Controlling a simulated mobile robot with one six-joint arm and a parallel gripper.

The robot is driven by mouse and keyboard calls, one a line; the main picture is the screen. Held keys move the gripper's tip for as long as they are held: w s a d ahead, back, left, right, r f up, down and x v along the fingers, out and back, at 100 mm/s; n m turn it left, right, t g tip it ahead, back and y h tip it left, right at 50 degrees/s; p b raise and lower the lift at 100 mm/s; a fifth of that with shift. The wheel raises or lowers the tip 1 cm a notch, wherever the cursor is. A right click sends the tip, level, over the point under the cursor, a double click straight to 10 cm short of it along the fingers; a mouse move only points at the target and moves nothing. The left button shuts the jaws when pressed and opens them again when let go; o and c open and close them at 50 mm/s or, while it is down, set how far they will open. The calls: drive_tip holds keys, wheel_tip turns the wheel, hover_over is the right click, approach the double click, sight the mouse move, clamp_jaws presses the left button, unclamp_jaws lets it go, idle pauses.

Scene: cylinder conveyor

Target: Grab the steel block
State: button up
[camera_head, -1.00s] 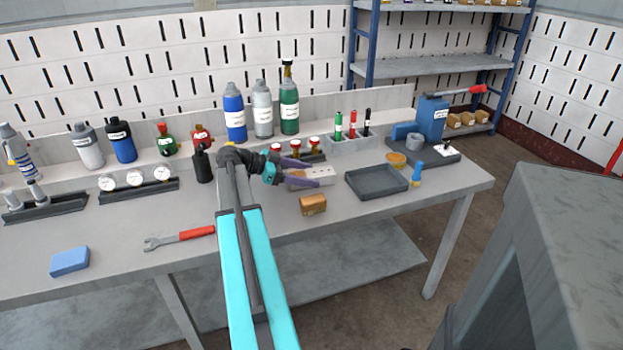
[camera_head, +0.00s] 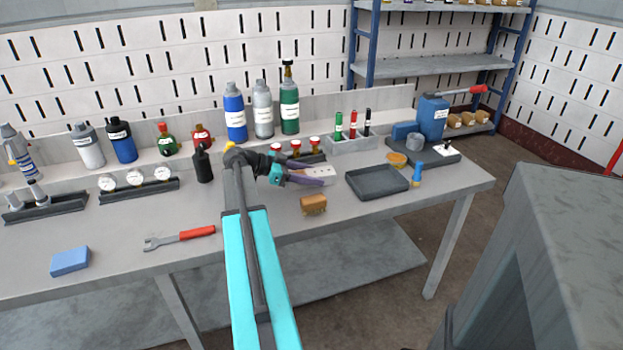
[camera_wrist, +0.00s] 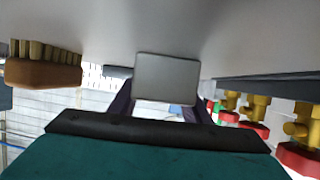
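In the wrist view a plain grey block (camera_wrist: 167,78), which looks like the steel block, sits in the middle in front of my gripper. My gripper's dark purple fingers (camera_wrist: 160,108) show apart on either side of its lower part; the block hides their far ends, and I cannot tell whether they touch it. In the head view my gripper (camera_head: 318,178) is over the bench, low beside a pale piece with dark holes (camera_head: 321,169). I cannot make out the steel block clearly there.
A wooden brush (camera_head: 313,205) lies just in front of my gripper, also at the left of the wrist view (camera_wrist: 42,72). Red-capped valves (camera_head: 296,147) stand behind. A dark empty tray (camera_head: 377,182) is to the right.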

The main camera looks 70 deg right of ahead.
drive_tip(key=c, duration=0.5)
drive_tip(key=shift+r, duration=0.2)
drive_tip(key=shift+r, duration=1.3)
drive_tip(key=s+a, duration=0.3)
drive_tip(key=s+a+r, duration=0.1)
drive_tip(key=s+a, duration=0.5)
drive_tip(key=shift+s+a+r, duration=0.15)
drive_tip(key=shift+s+r, duration=0.1)
drive_tip(key=shift+r, duration=0.15)
drive_tip(key=shift+s+a+f+b, duration=0.1)
drive_tip(key=shift+s+a+b, duration=0.4)
drive_tip(key=shift+b, duration=0.05)
drive_tip(key=shift+s+a+r+b, duration=0.2)
drive_tip(key=shift+s+a+b, duration=0.15)
drive_tip(key=shift+s+a, duration=0.1)
